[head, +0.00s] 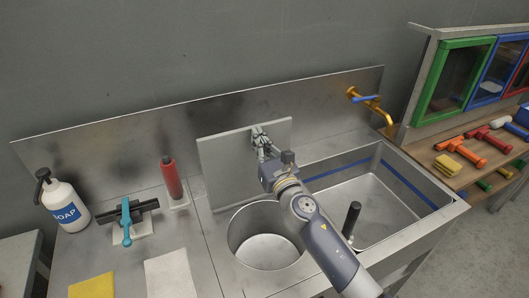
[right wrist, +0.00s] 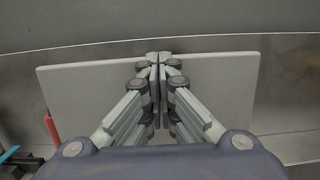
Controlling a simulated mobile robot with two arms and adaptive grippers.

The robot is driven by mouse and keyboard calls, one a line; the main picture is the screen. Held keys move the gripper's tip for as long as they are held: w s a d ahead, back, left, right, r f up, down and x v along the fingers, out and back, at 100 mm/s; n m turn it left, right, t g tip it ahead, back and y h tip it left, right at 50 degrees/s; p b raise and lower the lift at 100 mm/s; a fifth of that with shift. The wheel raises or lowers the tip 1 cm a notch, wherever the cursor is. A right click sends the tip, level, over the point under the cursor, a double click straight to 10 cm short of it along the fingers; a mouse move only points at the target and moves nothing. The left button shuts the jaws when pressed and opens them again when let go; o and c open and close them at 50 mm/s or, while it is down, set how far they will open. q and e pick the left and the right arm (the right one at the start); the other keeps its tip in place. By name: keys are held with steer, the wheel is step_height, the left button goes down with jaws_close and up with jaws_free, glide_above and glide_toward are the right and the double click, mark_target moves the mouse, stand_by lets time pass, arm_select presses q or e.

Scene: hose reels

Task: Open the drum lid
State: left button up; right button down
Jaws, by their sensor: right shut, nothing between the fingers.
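The drum lid (head: 222,160) is a flat grey square panel. It stands raised, nearly upright, behind the round drum opening (head: 266,250) in the steel counter. The drum's inside shows, with a pale bottom. My right gripper (head: 260,137) is in front of the lid's upper part, its fingers shut with nothing between them. In the right wrist view the lid (right wrist: 90,90) spreads behind the shut fingertips (right wrist: 158,58). I cannot tell whether the fingertips touch the lid. My left gripper is not in view.
A rectangular sink (head: 385,205) with a black upright post (head: 351,218) lies right of the drum. A brass tap (head: 375,108) is behind it. A soap bottle (head: 64,205), a teal-handled tool (head: 126,222) and a red cylinder (head: 171,178) stand at left.

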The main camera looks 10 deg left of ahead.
steer(key=shift+w+a, duration=0.25)
steer(key=shift+w, duration=0.1)
steer(key=shift+r, duration=0.1)
steer(key=v, duration=1.2)
